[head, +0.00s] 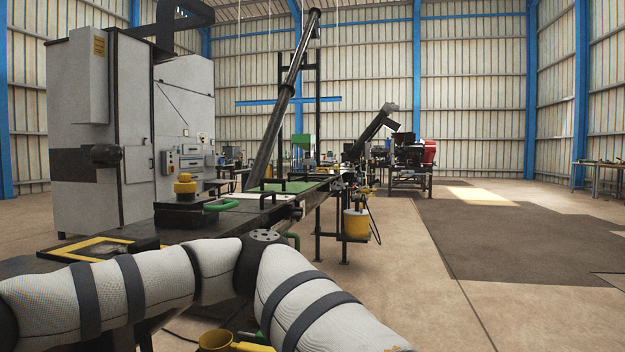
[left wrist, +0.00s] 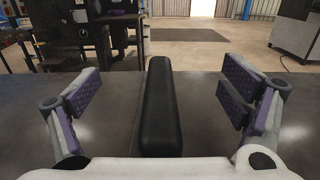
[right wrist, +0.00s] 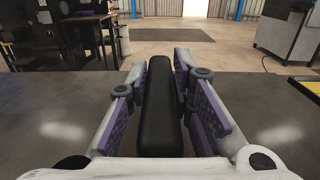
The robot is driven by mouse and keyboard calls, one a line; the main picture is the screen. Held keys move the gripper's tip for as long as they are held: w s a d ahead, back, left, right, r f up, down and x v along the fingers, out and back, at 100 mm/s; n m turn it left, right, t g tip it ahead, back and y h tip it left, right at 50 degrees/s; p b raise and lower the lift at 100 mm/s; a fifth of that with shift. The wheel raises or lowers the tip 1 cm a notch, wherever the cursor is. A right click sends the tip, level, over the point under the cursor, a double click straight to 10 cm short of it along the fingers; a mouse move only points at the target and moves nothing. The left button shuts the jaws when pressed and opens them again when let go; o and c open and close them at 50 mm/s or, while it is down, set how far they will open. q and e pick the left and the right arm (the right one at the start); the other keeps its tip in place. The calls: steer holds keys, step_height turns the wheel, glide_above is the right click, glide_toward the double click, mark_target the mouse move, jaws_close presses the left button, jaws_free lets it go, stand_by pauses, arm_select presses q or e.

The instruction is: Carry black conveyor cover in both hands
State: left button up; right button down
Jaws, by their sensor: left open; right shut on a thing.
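The black conveyor cover shows in the left wrist view (left wrist: 161,105) as a long dark bar with rounded edges, pointing away from the camera. My left gripper (left wrist: 160,88) is open, with its purple-padded fingers spread wide on both sides of the bar and apart from it. The cover also shows in the right wrist view (right wrist: 160,112). My right gripper (right wrist: 165,90) is shut on it, with a finger on each side of the bar. In the head view neither gripper can be made out, and the cover cannot be picked out there.
A dark shiny tabletop (left wrist: 100,110) lies under the bar, mostly clear around it. In the head view, a long bench with a green conveyor (head: 300,187) runs away from me. A grey cabinet (head: 90,150) stands left. A yellow-framed item (head: 85,249) lies on the near table. Open floor is right.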

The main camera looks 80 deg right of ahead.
arm_select(q)
steer(key=shift+s, duration=0.1)
arm_select(e)
steer(key=shift+r, duration=0.1)
arm_select(q)
steer(key=s, duration=1.2)
steer(key=shift+w, duration=0.1)
arm_select(e)
steer(key=shift+c, duration=1)
jaws_free()
steer(key=shift+s, duration=0.1)
steer(key=s, duration=1.2)
